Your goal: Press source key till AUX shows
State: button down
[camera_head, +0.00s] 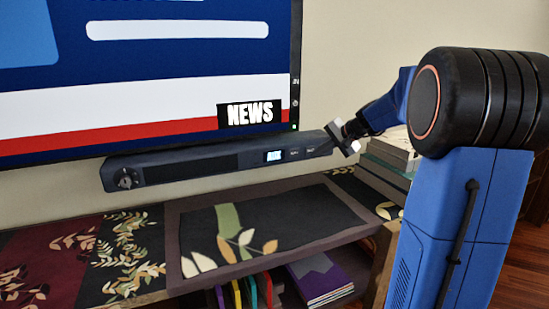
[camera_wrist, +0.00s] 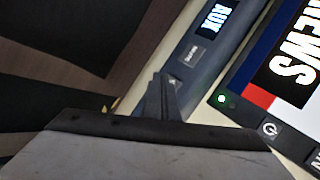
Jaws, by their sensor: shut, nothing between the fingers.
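The black soundbar (camera_head: 205,163) sits below the TV, and its small lit display (camera_head: 274,156) reads AUX. The display also reads AUX in the wrist view (camera_wrist: 216,17). Two small dark keys lie right of the display in the head view: a nearer key (camera_head: 294,153) and a farther key (camera_head: 311,150). The nearer key shows in the wrist view (camera_wrist: 190,53); its label is too blurred to read surely. My gripper (camera_head: 335,141) is shut and empty at the soundbar's right end. In the wrist view its fingertips (camera_wrist: 159,84) partly cover the farther key; contact cannot be told.
The TV (camera_head: 150,80) shows a NEWS banner close above the soundbar. Its power button (camera_wrist: 270,129) lies near my fingers in the wrist view. A stack of books (camera_head: 390,155) stands right of the soundbar. A patterned runner (camera_head: 270,225) covers the shelf top in front.

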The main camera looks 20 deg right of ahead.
jog(key=s, duration=0.6)
dwell(0.3)
jog(key=shift+d, duration=0.1)
dwell(0.9)
jog(key=s+a+f+n+g, duration=0.3)
jog(key=s+a+n, duration=0.2)
jog(key=s+a, duration=1.1)
jog(key=s+a+f+n+h, duration=0.1)
jog(key=s+f, duration=0.3)
jog(key=s, duration=0.6)
jog(key=s+a+f+n+g+h, duration=0.1)
jog(key=s+a+f+n+h, duration=0.1)
jog(key=s, duration=0.8)
notch_tip(320, 180, down, 2)
jog(key=n+h, duration=0.1)
jog(key=n, duration=0.1)
jog(key=shift+s+f+n, duration=0.15)
jog(key=shift+s+n, duration=0.15)
jog(key=shift+a, duration=0.1)
